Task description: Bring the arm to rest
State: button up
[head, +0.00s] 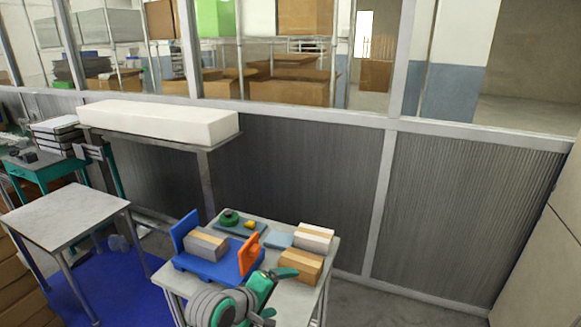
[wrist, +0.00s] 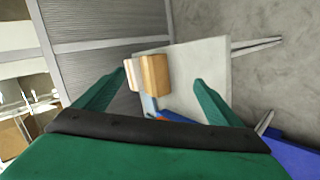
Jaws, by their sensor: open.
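My gripper (head: 284,292) is in the head view, over the front right part of the small table (head: 178,282). In the wrist view my gripper (wrist: 165,74) shows two green fingers spread wide apart. Nothing is held between them. A tan box (wrist: 155,72) and a paler box (wrist: 132,74) appear beyond the fingertips, on the tabletop (wrist: 195,60). My arm hides part of the table's front in the head view.
The table bears a blue holder (head: 186,232) with a grey-brown box, an orange upright piece (head: 249,254), a green reel (head: 229,217), and a cardboard box (head: 300,264). A bare table (head: 68,215) stands left. A panelled wall (head: 300,180) rises behind.

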jog(key=d+f+t+h, duration=0.15)
jog(key=d+t, duration=0.35)
jog(key=d, duration=0.5)
jog(key=s+f+n+t+y, duration=0.1)
jog(key=s+f+y, duration=0.2)
jog(key=s+f, duration=0.45)
jog(key=s+f+t+y, duration=0.1)
jog(key=s+f+y, duration=0.3)
jog(key=s, duration=0.7)
jog(key=s+a+m, duration=0.3)
jog(key=s+m, duration=0.2)
jog(key=s, duration=0.7)
jog(key=s+a+m, duration=0.4)
jog(key=s+m, duration=0.1)
jog(key=s, duration=0.8)
jog(key=shift+r, duration=0.35)
